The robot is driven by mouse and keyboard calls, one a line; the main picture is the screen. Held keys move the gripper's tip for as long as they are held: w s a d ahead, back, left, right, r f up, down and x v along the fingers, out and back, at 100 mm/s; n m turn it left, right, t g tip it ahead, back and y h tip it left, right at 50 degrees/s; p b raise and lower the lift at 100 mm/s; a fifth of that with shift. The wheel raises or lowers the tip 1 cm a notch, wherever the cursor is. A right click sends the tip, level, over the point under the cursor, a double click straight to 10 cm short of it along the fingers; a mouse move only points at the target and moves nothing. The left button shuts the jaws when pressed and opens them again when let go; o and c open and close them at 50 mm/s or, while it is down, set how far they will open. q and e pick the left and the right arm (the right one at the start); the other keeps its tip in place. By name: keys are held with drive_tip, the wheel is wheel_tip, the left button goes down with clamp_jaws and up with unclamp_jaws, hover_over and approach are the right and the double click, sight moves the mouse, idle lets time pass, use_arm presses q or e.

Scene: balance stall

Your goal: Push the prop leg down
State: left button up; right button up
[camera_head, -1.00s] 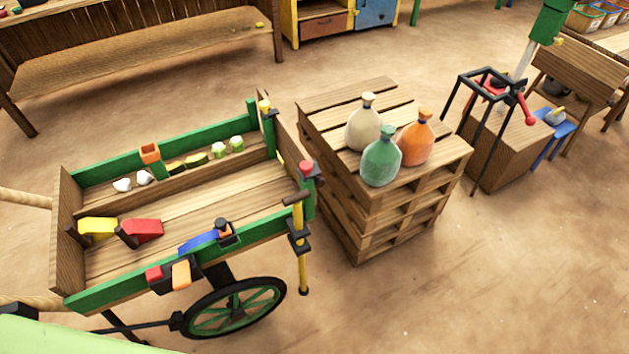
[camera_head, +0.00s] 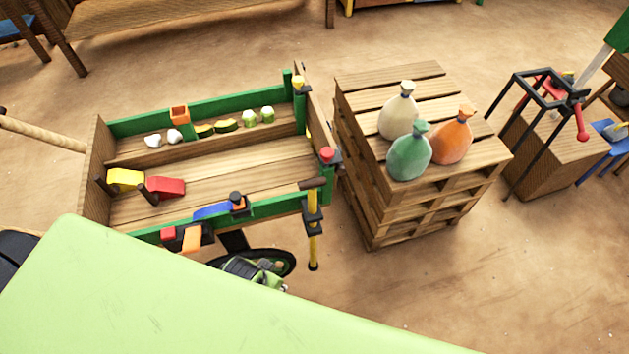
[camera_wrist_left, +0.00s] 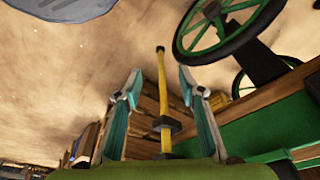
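The prop leg is a yellow rod (camera_head: 313,238) standing upright at the cart's near right corner, passing through dark brackets, with a dark crosspiece at its top. Its lower end is above the ground. In the left wrist view the yellow rod (camera_wrist_left: 162,95) shows between the two teal fingers of my left gripper (camera_wrist_left: 159,71). The fingers are spread with gaps on both sides; I cannot tell how far beyond them the rod is. In the head view my green arm covers the lower left and hides most of the gripper. My right gripper is not in view.
The wooden cart with green rails (camera_head: 200,105) holds coloured blocks and small pieces. Its wheel (camera_wrist_left: 228,22) is close to the left gripper. A pallet stack (camera_head: 430,205) with three sacks stands right of the cart. Bare floor lies in front of the pallets.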

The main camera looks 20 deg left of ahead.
use_arm(q)
drive_tip(key=w+d+r+m+p, duration=0.15)
drive_tip(key=w+r, duration=0.25)
drive_tip(key=r, duration=0.9)
wheel_tip(320, 180, up, 17)
drive_tip(key=m+g+h, duration=0.1)
drive_tip(key=m+h, duration=0.3)
drive_tip(key=m, duration=0.6)
hover_over(308, 182)
drive_tip(key=s+a, duration=0.2)
drive_tip(key=a, duration=0.2)
drive_tip(key=x, duration=0.7)
drive_tip(key=p+x, duration=0.1)
drive_tip(key=x, duration=0.5)
drive_tip(key=shift+w+f, duration=0.25)
drive_tip(key=shift+f, duration=0.1)
clamp_jaws()
